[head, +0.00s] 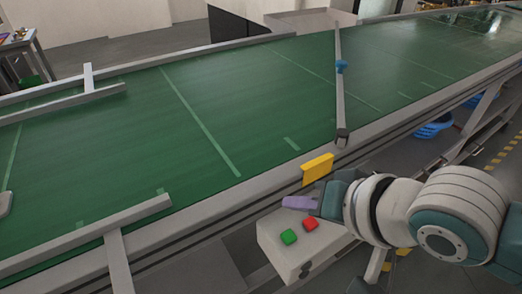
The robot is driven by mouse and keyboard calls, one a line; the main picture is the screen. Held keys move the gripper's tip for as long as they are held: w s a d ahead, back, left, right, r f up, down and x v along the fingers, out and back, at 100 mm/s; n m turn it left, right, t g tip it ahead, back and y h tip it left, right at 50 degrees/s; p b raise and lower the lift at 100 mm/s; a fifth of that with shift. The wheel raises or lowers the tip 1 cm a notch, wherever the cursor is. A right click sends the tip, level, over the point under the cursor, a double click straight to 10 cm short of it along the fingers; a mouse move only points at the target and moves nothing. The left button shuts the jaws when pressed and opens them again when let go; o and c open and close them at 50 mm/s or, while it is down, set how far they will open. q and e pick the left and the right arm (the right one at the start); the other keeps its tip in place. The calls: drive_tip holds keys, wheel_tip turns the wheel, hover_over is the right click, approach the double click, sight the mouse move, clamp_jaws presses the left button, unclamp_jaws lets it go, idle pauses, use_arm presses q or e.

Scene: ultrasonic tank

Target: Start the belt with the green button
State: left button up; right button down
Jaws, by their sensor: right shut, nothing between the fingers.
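The green button (289,237) and a red button (310,224) sit side by side on top of a light grey control box (281,258) at the belt's near edge. The green conveyor belt (230,110) runs across the view from lower left to upper right. My right gripper (287,202) comes in from the right, with purple fingertips shut and empty. The fingertips point left, above and behind the two buttons in the picture, and appear apart from them. My left gripper is not in view.
A yellow plate (317,168) stands on the belt's near rail, close to my right gripper. A grey bar (340,90) with a blue clamp crosses the belt. Blue bins (433,128) lie below the belt at right. The belt surface looks empty.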

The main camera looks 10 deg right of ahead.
drive_tip(key=b, duration=0.5)
hover_over(289, 237)
drive_tip(key=f, duration=0.5)
drive_tip(key=shift+s+d+f, duration=0.15)
drive_tip(key=shift+s+d, duration=0.05)
drive_tip(key=shift+s, duration=0.2)
drive_tip(key=shift+f, duration=0.75)
idle(0.3)
drive_tip(key=shift+f+b, duration=0.4)
